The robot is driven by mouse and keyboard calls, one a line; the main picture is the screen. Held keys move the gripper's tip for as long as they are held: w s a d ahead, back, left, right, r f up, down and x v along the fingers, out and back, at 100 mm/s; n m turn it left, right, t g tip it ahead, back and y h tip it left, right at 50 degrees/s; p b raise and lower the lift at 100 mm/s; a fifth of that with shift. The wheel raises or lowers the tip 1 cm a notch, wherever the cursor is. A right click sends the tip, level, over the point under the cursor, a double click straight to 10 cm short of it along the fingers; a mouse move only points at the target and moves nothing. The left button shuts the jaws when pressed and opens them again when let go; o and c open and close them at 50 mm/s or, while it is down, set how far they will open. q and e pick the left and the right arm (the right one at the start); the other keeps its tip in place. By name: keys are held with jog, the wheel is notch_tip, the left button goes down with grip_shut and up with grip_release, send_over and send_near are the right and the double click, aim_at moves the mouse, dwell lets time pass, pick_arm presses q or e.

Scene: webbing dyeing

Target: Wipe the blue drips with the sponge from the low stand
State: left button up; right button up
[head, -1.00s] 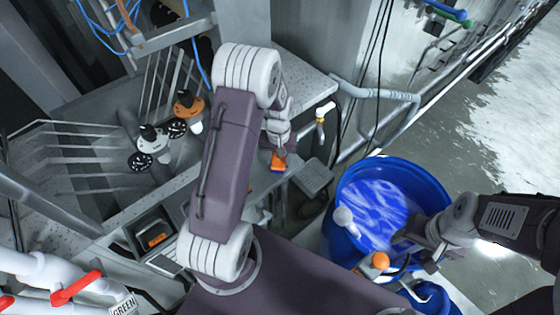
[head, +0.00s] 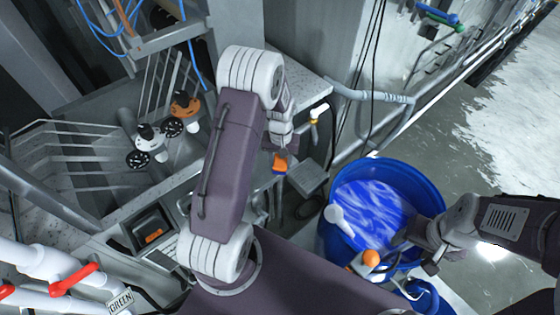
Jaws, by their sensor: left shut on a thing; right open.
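My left gripper (head: 281,146) is shut on a small orange block with a blue lower edge (head: 280,163), which looks like the sponge. It holds the block beside a low grey box (head: 307,178), possibly the low stand; I cannot tell whether they touch. My arm hides part of the area to the left. My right gripper (head: 424,257) is open at the front right rim of a blue barrel (head: 421,180) of blue-and-white liquid. No separate blue drips can be made out.
A white ladle (head: 334,214) and an orange knob (head: 371,258) are at the barrel's left and front rim. Grey pipe railing (head: 370,96) runs behind. Orange and white valves (head: 184,104) and a dark bin (head: 150,228) stand left. Wet open floor lies right.

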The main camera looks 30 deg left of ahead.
pick_arm(q)
jog(key=shift+w+r+p, duration=0.15)
jog(key=shift+r, duration=0.4)
jog(key=shift+w+r+p, duration=0.15)
jog(key=shift+r, duration=0.35)
jog(key=shift+w+a+r+p, duration=0.1)
jog(key=shift+w+r+p, duration=0.15)
jog(key=shift+p, duration=0.1)
jog(key=shift+a+r+p, duration=0.15)
jog(key=shift+r+p, duration=0.2)
jog(key=shift+s+r+p, duration=0.1)
jog(key=shift+r+p, duration=0.2)
jog(key=shift+r, duration=0.1)
jog(key=shift+s+r+p, duration=0.2)
jog(key=shift+r+p, duration=0.45)
jog(key=shift+r, duration=0.2)
jog(key=shift+r+p, duration=0.3)
jog(key=shift+r, duration=0.4)
jog(key=shift+w, duration=0.1)
pick_arm(e)
jog(key=r, duration=0.5)
jog(key=shift+w+a+r, duration=0.15)
jog(key=shift+w+r, duration=0.05)
jog(key=shift+r, duration=0.05)
pick_arm(q)
jog(key=shift+f, duration=0.1)
pick_arm(e)
jog(key=shift+a, duration=0.1)
